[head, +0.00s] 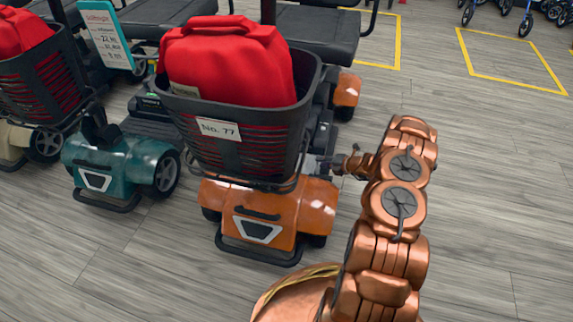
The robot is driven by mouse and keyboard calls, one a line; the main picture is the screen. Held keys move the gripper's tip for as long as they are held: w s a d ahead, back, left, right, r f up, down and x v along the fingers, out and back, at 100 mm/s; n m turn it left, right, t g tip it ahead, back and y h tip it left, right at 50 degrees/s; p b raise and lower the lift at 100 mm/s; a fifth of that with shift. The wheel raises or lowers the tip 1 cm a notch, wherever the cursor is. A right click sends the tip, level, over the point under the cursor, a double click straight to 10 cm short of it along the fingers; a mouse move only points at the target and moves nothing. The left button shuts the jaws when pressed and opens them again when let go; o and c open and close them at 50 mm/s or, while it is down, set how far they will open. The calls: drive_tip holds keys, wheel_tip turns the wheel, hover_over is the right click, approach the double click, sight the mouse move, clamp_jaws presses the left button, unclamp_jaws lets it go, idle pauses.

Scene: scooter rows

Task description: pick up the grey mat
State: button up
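I cannot make out a grey mat for certain in the head view. The orange scooter (272,212) stands in the middle, with a black basket (250,155) on its front. A "No. 77" tag (219,129) hangs on the basket, and a red bag (228,62) fills it. The basket hides most of this scooter's footboard. My copper arm reaches up from the bottom, and my gripper (322,164) points left at the orange scooter's right side, just behind the basket. Its fingers are small and partly hidden, so I cannot tell whether they are open or touching anything.
A teal scooter (119,168) with a dark footboard stands to the left, and another basket with a red bag (22,30) is at the far left. Black seats (318,32) are behind. Yellow floor outlines (515,78) and bicycles (527,22) are at the back right. The wood floor at right is clear.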

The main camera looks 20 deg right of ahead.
drive_tip(key=shift+b+x, duration=0.55)
drive_tip(key=shift+x, duration=1.05)
clamp_jaws()
